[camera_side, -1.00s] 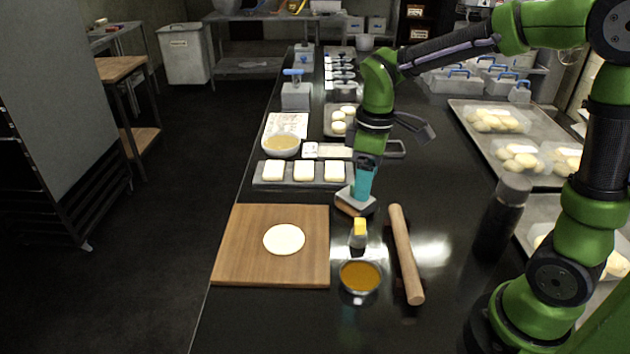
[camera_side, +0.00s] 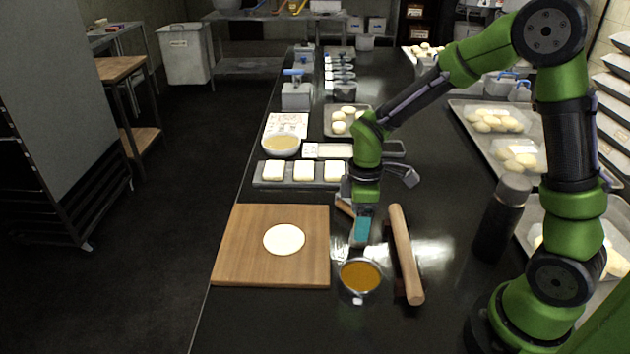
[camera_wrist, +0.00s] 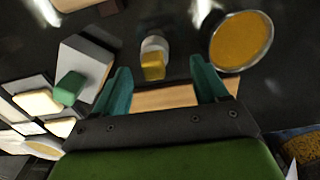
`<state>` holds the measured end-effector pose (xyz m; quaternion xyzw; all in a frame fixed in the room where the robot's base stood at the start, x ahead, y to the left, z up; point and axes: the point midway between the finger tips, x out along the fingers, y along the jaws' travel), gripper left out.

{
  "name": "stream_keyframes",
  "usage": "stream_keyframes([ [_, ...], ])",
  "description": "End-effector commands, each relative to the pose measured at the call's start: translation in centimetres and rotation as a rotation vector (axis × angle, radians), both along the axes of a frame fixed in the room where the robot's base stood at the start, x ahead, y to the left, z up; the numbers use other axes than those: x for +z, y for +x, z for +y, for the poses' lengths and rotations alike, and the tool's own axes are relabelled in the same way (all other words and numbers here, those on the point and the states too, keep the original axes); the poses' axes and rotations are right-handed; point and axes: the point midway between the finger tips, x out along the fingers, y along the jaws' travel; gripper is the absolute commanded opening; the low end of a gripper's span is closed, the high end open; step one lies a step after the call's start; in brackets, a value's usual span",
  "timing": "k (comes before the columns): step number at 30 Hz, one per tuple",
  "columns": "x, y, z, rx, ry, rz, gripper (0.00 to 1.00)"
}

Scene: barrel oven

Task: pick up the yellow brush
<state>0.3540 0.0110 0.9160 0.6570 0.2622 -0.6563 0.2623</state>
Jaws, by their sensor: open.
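The yellow brush (camera_wrist: 152,66) shows in the wrist view as a yellow block with a pale grey end, on the dark counter. My gripper (camera_wrist: 160,66) is open, with one teal finger on each side of the brush. The brush appears between the fingertips and a clear gap shows on both sides. I cannot tell how far the fingertips are above the counter. In the side view my gripper (camera_side: 361,232) points down between the cutting board and the rolling pin, and it hides the brush.
A metal bowl of orange-brown sauce (camera_side: 360,277) stands close in front of the gripper. The rolling pin (camera_side: 406,258) lies to the right, the wooden board (camera_side: 238,262) with a dough round (camera_side: 284,240) to the left. A grey block with a green part (camera_wrist: 88,68) is near the left finger.

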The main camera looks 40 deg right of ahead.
Motion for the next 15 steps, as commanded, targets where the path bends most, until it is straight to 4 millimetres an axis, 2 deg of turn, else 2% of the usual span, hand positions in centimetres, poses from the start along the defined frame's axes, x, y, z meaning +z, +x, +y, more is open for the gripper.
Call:
stream_keyframes([
  [9,-4.2,0.5,-0.5,0.0,-0.001,0.005,0.73],
  [15,-5.3,0.5,-0.5,-0.001,0.0,0.001,0.73],
])
